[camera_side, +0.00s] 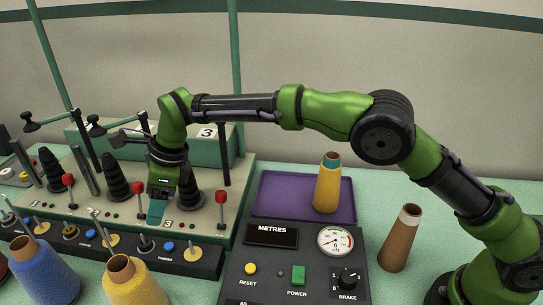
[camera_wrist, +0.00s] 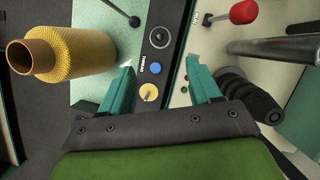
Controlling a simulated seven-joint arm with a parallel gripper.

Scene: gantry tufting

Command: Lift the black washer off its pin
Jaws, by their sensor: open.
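The black washer (camera_wrist: 160,37) shows in the wrist view as a dark ring around a pale pin, flat on the dark front strip. In the side view what looks like the same washer (camera_side: 146,245) is small and hard to make out. My gripper (camera_wrist: 160,65) is open and empty, its two teal fingers spread over the strip. The washer appears above and between the fingertips in the wrist view, apart from them. In the side view my gripper (camera_side: 156,215) points down above the strip, with one finger visible. The height gap is hard to judge.
A blue button (camera_wrist: 155,69) and a brass disc (camera_wrist: 149,92) share the strip. A yellow cone (camera_wrist: 75,53) stands close by. A black disc stack (camera_side: 190,197) and a red-knobbed lever (camera_side: 221,198) rise beside my gripper. A purple tray (camera_side: 280,207) holds another cone.

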